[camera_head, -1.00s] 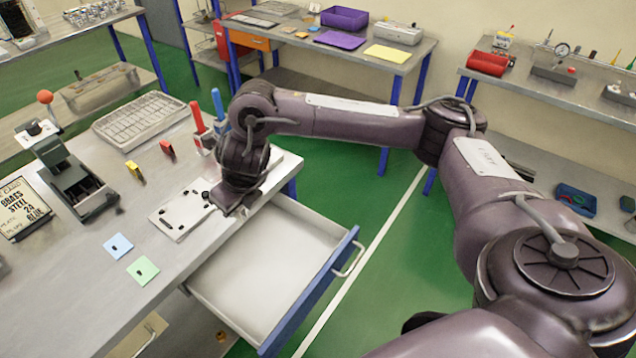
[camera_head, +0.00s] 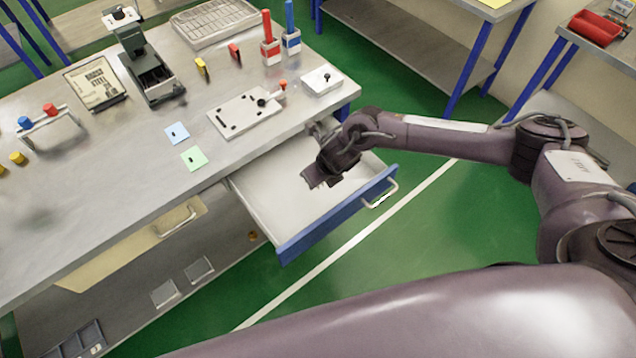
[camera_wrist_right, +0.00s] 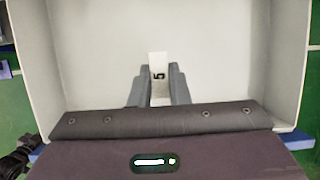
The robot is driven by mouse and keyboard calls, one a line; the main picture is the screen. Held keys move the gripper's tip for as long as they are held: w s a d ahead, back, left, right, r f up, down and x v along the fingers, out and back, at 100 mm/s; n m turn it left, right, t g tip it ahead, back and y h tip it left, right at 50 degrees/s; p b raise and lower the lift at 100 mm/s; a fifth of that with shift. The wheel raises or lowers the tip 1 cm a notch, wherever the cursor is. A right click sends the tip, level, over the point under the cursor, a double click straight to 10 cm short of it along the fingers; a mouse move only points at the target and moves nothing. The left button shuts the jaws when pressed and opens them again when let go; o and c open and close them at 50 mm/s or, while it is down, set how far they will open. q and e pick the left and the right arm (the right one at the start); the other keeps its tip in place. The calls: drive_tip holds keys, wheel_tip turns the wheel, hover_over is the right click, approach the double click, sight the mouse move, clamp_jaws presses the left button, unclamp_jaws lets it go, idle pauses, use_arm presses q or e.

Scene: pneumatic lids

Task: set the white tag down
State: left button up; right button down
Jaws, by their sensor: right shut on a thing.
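The white tag (camera_wrist_right: 158,66) shows in the right wrist view, upright between the two fingers of my right gripper (camera_wrist_right: 157,88), with a small dark mark on it. My right gripper is shut on it. In the head view my right gripper (camera_head: 318,182) is over the open drawer (camera_head: 272,205), pointing down into it. The tag cannot be made out there. The drawer's pale floor looks empty in the right wrist view (camera_wrist_right: 215,50). I cannot tell whether the tag touches the drawer floor. My left gripper is not in view.
The bench top (camera_head: 120,200) lies left of the drawer. On it are a white plate with dark parts (camera_head: 240,116), a blue card (camera_head: 177,133), a green card (camera_head: 194,158), a small press (camera_head: 150,75) and a white block (camera_head: 322,80). The drawer's blue front (camera_head: 335,217) and walls surround the gripper.

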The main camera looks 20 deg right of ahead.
sight(318, 194)
drive_tip(key=shift+f, duration=2.6)
drive_tip(key=shift+f, duration=0.2)
drive_tip(key=c, duration=1.4)
unclamp_jaws()
drive_tip(key=shift+o, duration=0.2)
drive_tip(key=shift+r, duration=0.15)
drive_tip(key=shift+r+p, duration=0.25)
drive_tip(key=shift+p, duration=0.15)
drive_tip(key=b+v, duration=0.1)
drive_tip(key=v, duration=1)
drive_tip(key=shift+s+r, duration=0.2)
drive_tip(key=shift+r, duration=0.1)
